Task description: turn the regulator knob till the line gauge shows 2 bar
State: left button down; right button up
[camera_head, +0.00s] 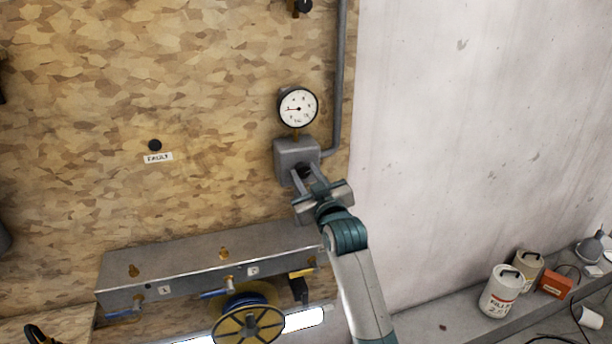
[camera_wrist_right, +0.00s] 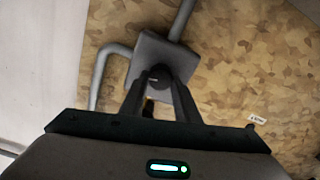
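The line gauge (camera_head: 298,108) is a round white dial with a black rim on the wall board. Its needle points left, nearly level; the numbers are too small to read surely. Below it is the grey regulator box (camera_head: 291,152), also in the right wrist view (camera_wrist_right: 148,52). The dark regulator knob (camera_wrist_right: 160,77) stands out from its front. My right gripper (camera_head: 305,172) reaches up from below. Its two fingers lie on either side of the knob, with no clear gap, and look shut on it. My left gripper is not in view.
A grey pipe (camera_head: 338,90) runs beside the gauge. A metal manifold (camera_head: 190,268) with blue-handled valves and a yellow reel (camera_head: 249,328) are lower left. A FAULT label (camera_head: 158,157) is on the board. Cans (camera_head: 500,292) and an orange box (camera_head: 555,282) stand on a ledge at right.

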jog(key=shift+c, duration=1)
jog(key=shift+m+p, duration=0.55)
jog(key=shift+m, duration=0.25)
jog(key=o, duration=1.1)
jog(key=shift+c, duration=0.2)
jog(key=shift+b+v, duration=0.45)
jog(key=shift+v, duration=0.4)
jog(key=b+v, duration=0.4)
jog(key=v, duration=1.1)
jog(key=shift+s+d+b, duration=0.15)
jog(key=shift+s+b, duration=0.2)
